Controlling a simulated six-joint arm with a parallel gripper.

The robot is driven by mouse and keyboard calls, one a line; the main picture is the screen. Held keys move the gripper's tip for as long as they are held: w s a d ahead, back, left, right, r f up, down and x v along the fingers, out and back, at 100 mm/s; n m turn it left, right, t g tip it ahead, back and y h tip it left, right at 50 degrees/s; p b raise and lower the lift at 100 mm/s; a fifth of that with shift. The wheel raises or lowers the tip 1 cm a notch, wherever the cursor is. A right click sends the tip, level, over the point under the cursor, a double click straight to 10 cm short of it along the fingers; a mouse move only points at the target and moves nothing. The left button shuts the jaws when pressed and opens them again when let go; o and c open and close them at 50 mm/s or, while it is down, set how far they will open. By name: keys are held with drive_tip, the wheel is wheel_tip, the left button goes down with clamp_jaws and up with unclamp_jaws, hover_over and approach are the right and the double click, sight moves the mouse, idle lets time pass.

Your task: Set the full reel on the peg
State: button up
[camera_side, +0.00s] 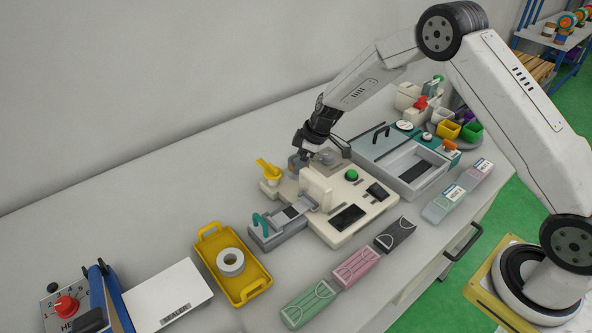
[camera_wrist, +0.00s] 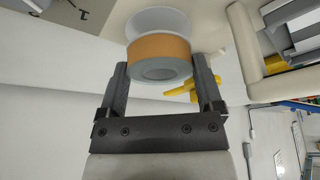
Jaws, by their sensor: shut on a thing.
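My gripper (camera_wrist: 160,80) is shut on a reel (camera_wrist: 160,52) with a wide orange band between a white flange and a grey flange. The grey flange has a round centre hole. One finger is on each side of the reel. I cannot tell the gap between the reel and the machine. The peg cannot be made out.
A yellow lever (camera_side: 268,170) stands at the machine's left corner. A yellow tray (camera_side: 211,272) holds a pale ring-shaped roll (camera_side: 230,262). A grey-teal box (camera_side: 392,150) is close on the right. Green, pink and black cases (camera_side: 356,266) lie in front.

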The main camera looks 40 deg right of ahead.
drive_tip(key=shift+f, duration=0.65)
drive_tip(key=shift+f, duration=0.25)
idle(1.1)
drive_tip(key=o, duration=1)
drive_tip(key=shift+r, duration=0.2)
drive_tip(key=shift+r, duration=0.7)
drive_tip(key=shift+r, duration=0.2)
drive_tip(key=shift+r, duration=2.85)
